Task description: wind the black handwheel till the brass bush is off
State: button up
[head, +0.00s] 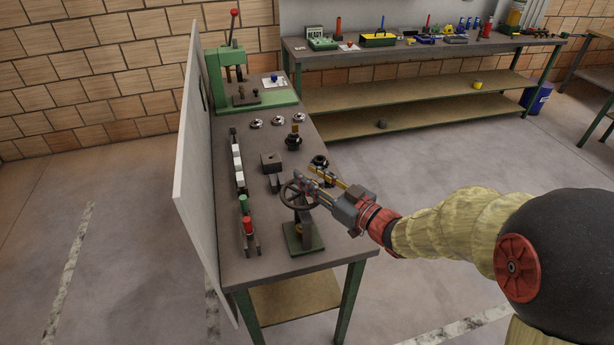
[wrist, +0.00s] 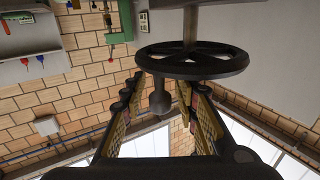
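The black handwheel (head: 291,206) is on a small puller-like stand with a green base (head: 303,244) at the near end of the bench. In the wrist view the handwheel (wrist: 190,72) spans the upper middle, with its dark handle knob (wrist: 160,99) sticking out from the rim. My gripper (head: 311,177) is at the wheel's far right side. In the wrist view my gripper (wrist: 160,92) has its two fingers apart, with the knob between them and gaps showing on both sides. A small brass-coloured part (head: 298,229), likely the bush, shows low on the stand, partly hidden.
A dark block (head: 271,162) and black knobs sit behind the wheel. A green press (head: 228,75) stands at the far end. Floor right of the bench is clear.

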jog(key=shift+w+a, duration=0.4)
jog(key=shift+a, duration=0.05)
jog(key=c, duration=0.7)
grip_shut()
